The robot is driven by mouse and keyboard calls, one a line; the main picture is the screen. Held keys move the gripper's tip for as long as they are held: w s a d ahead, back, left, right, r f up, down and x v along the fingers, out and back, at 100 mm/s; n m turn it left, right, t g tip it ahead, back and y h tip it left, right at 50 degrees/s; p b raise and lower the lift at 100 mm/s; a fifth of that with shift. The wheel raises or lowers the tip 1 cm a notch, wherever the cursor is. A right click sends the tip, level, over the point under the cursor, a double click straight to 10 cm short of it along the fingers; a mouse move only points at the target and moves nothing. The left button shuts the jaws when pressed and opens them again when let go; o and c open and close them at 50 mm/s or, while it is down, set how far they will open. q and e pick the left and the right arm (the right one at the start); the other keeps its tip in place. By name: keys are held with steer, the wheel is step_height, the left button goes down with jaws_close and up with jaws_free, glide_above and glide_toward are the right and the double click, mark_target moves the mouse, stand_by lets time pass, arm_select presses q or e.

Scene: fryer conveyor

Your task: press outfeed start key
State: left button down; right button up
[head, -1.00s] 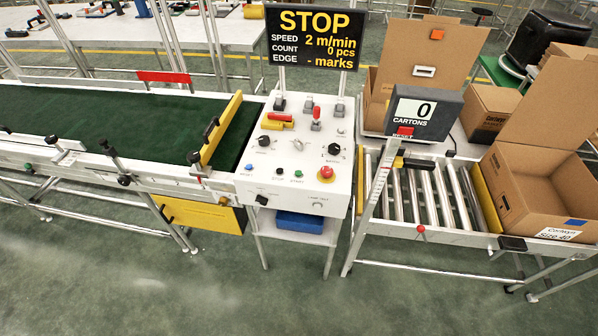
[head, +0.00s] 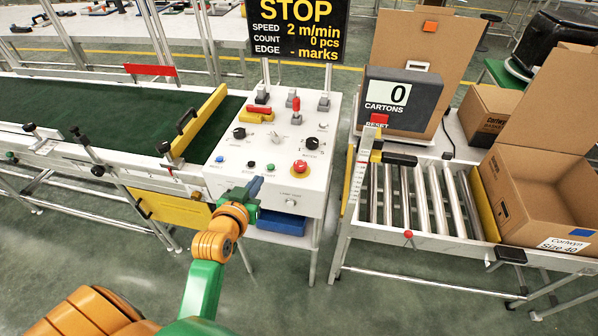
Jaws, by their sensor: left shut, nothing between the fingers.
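The control box (head: 318,160) stands beside the green belt. Its lower row of keys has a blue one (head: 220,159), a black one (head: 250,164) and a green start key (head: 270,167). A red emergency button (head: 300,167) sits to their right. My left gripper (head: 252,187) is shut and empty. It appears just below the black and green keys in the picture, at the box's front edge, and covers the dark knob on the front face. A gap shows between its tip and the green key. My right gripper is out of view.
A display reading STOP, 0 pcs (head: 297,30) rises behind the box. A carton counter (head: 400,98) reads 0 above the roller track (head: 425,200), with an open carton (head: 530,190) at right. A yellow gate (head: 200,120) crosses the belt. A blue tray (head: 282,222) sits under the box.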

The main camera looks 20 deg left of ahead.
arm_select(q)
step_height(320, 180, up, 2)
steer(key=r, duration=0.1)
glide_above(269, 175)
steer(key=f, duration=0.3)
steer(key=shift+s+d+f+t+b, duration=0.1)
steer(key=shift+s+t+b, duration=0.2)
steer(key=shift+s+b, duration=0.05)
steer(key=f, duration=0.1)
steer(key=w+f, duration=0.1)
steer(key=f, duration=0.1)
steer(key=shift+f+b, duration=0.15)
steer(key=shift+b, duration=0.2)
steer(key=shift+s+f, duration=0.1)
steer(key=shift+f, duration=0.35)
steer(key=shift+f, duration=0.1)
